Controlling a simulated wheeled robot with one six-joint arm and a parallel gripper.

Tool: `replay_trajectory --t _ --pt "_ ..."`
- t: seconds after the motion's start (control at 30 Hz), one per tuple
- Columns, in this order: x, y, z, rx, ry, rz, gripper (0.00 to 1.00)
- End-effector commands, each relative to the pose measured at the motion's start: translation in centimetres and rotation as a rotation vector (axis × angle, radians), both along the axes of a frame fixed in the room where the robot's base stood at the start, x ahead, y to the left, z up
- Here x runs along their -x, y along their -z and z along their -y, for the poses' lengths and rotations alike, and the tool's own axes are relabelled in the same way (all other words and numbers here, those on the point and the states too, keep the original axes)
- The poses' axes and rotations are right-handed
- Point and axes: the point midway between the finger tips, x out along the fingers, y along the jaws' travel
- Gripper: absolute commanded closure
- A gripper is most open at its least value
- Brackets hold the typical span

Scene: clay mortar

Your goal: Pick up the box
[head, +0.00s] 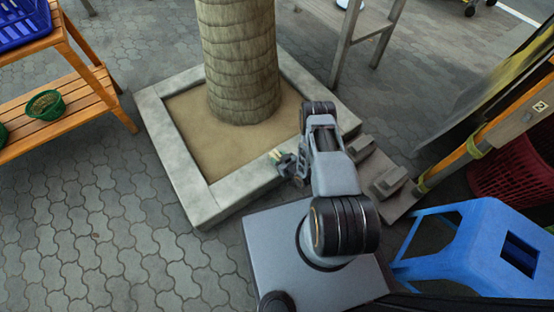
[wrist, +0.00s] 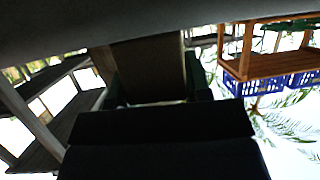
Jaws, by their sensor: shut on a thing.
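My gripper (head: 283,160) is in front of the palm trunk, above the near side of the stone-edged planter. It is shut on a small pale yellowish thing at its tips, which I take to be the box (head: 276,155). Its shape is too small to make out in the head view. In the wrist view, dark greenish finger parts of my gripper (wrist: 155,88) stand either side of a brown surface. I cannot tell there whether that surface is the box or the trunk behind. A large dark shape hides the lower middle.
The palm trunk (head: 238,60) rises from a square planter (head: 180,165). A wooden shelf (head: 75,115) with a blue crate (head: 22,25) stands left. A blue stool (head: 470,245) and a red basket (head: 505,170) stand right. The paving at lower left is clear.

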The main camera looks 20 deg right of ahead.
Motion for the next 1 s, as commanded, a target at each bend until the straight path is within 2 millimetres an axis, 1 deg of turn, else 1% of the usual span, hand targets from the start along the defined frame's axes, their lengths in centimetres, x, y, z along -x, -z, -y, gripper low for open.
replay_trajectory --t 0.03,0.2,0.43,0.57,0.77,0.87,1.0 --pt "0.0 0.0 0.0 0.000 -0.001 0.000 0.65" --pt "0.0 0.0 -0.1 0.000 -0.002 0.000 0.79" --pt "0.0 -0.1 -0.1 0.000 -0.003 0.000 0.79" --pt "0.0 -0.6 -0.2 -0.001 -0.003 0.001 0.79" --pt "0.0 -2.7 -0.2 0.000 -0.004 0.001 0.79" --pt "0.1 -4.1 -0.2 -0.001 -0.005 0.000 0.79" --pt "0.8 -6.6 0.7 -0.001 -0.004 0.001 0.79"
